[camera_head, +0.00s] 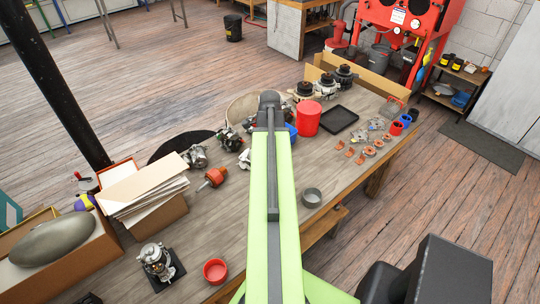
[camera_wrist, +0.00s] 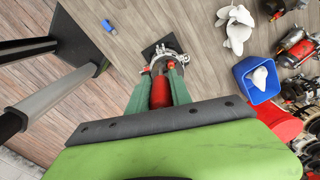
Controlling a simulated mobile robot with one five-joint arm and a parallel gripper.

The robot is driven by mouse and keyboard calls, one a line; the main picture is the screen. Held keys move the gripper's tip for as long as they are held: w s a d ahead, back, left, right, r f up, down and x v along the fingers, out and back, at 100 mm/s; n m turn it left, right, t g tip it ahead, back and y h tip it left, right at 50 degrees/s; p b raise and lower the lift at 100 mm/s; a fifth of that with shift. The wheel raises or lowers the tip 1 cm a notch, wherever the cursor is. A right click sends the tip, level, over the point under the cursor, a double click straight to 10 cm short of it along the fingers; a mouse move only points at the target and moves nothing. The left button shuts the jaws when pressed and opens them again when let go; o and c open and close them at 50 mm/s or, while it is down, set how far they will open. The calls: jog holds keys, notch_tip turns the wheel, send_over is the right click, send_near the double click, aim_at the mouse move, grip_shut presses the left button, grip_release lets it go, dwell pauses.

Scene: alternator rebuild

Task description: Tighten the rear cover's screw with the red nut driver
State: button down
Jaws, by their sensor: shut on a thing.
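In the wrist view my gripper (camera_wrist: 161,76) is shut on a red cylindrical handle, which I take for the red nut driver (camera_wrist: 160,94). The handle lies between the two green fingers. Just beyond the fingertips is a silvery alternator unit (camera_wrist: 163,54) on a dark square plate (camera_wrist: 154,46). The fingers and handle cover part of it, so I cannot tell whether the driver touches it. The rear cover's screw cannot be made out. In the head view my green arm reaches over the workbench (camera_head: 338,172) and hides my gripper.
Beside the alternator in the wrist view stand a blue bin (camera_wrist: 244,74) with a white cloth, a red container (camera_wrist: 283,123) and white rags (camera_wrist: 237,30). A small blue object (camera_wrist: 88,42) lies left.

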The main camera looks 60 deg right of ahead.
jog(key=m, duration=0.3)
jog(key=shift+w+d+m, duration=0.1)
jog(key=shift+m, duration=0.3)
jog(key=shift+m, duration=0.7)
jog(key=m, duration=0.5)
jog(key=shift+d, duration=0.2)
jog(key=shift+m, duration=0.4)
jog(key=m, duration=0.3)
jog(key=shift+d, duration=0.15)
jog(key=m, duration=0.4)
jog(key=shift+d, duration=0.1)
